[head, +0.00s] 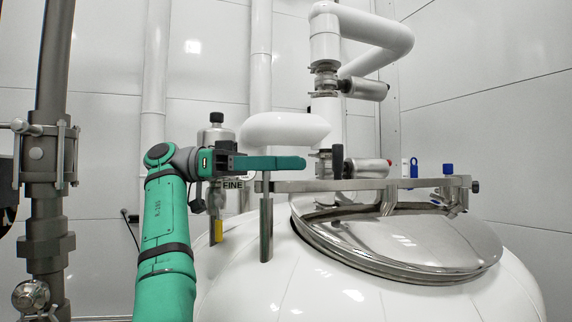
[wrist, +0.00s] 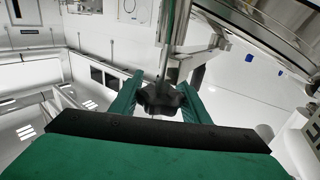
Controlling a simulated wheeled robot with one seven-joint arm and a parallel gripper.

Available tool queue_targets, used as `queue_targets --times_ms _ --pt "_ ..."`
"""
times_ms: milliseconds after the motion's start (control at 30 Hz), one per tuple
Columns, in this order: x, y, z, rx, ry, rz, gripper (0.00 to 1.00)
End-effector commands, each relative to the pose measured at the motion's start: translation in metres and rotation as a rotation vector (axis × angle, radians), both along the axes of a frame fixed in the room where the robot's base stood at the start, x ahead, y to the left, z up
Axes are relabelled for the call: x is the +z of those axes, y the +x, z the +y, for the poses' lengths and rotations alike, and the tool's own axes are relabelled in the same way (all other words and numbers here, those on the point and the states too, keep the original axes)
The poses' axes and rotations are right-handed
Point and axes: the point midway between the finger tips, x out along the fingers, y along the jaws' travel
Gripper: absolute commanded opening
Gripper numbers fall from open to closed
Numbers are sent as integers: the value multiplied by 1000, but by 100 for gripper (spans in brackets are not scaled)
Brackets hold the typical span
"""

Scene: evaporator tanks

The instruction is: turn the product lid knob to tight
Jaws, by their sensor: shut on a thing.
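The polished steel product lid (head: 400,240) sits shut on the round white tank, with a flat steel bar (head: 330,186) across above it. My gripper (head: 300,163) reaches in from the left, level, just above the bar's left end. In the wrist view, my gripper (wrist: 160,92) has its two green fingers on either side of a dark lobed knob (wrist: 160,99) and is shut on it. In the head view this knob is not clearly visible; the green finger seems to hide it. Any marking of tight on the knob cannot be made out.
A steel post (head: 266,228) stands under the bar's left end. A black-handled valve (head: 337,162) and white pipes (head: 360,30) rise behind the bar. A dark vertical pipe (head: 45,150) stands at far left.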

Motion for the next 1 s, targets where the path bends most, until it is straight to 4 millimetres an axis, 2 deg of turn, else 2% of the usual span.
queue_targets --times_ms 367,400,467,1000 --pt "-2 0 0 -3 4 1 20" --pt "-2 0 0 -3 4 1 49" --pt "-2 0 0 -3 3 1 60" --pt "0 0 0 1 1 0 60"
